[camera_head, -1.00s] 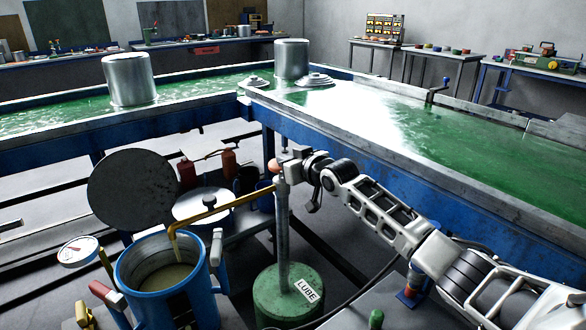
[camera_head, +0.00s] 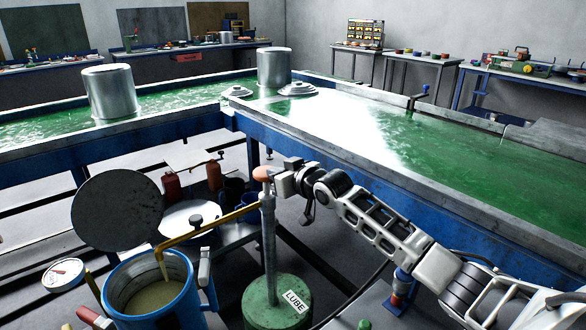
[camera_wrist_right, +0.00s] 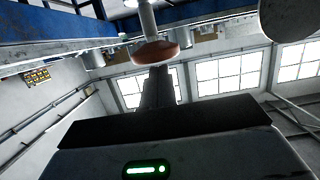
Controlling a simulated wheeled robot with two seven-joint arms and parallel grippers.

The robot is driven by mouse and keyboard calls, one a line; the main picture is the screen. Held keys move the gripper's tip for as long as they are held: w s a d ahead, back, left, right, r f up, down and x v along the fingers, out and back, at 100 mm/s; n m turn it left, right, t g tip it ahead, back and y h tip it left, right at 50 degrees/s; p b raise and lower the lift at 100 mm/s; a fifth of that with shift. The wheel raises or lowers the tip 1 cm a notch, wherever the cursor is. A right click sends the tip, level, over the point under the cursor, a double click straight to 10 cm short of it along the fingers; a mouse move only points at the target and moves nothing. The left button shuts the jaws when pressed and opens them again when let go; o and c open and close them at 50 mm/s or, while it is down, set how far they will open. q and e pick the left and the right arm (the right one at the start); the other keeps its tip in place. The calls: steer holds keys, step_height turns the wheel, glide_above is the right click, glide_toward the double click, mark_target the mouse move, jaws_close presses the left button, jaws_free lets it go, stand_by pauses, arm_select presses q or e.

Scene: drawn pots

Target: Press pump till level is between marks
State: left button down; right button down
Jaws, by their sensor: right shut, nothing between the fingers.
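The pump's orange knob (camera_head: 263,173) tops a grey rod and tube (camera_head: 269,250) rising from a green drum labelled LUBE (camera_head: 262,306). A yellow spout (camera_head: 210,229) reaches left over an open blue pot (camera_head: 183,306). A thin stream falls from it into murky yellowish liquid (camera_head: 150,297). I cannot make out the level marks. My right gripper (camera_head: 280,177) is shut and empty, its tip at the knob's right side. In the wrist view the knob (camera_wrist_right: 155,52) is just beyond the fingertips (camera_wrist_right: 158,72); contact is unclear. My left gripper is out of view.
A dark round lid (camera_head: 116,211) stands raised behind the pot. A gauge (camera_head: 63,273) is at its left. A blue-framed trough of green fluid (camera_head: 450,165) runs behind, with metal pots (camera_head: 110,92) on it. Dark floor shows between.

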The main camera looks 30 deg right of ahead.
steer(key=v, duration=0.7)
steer(key=shift+b, duration=0.3)
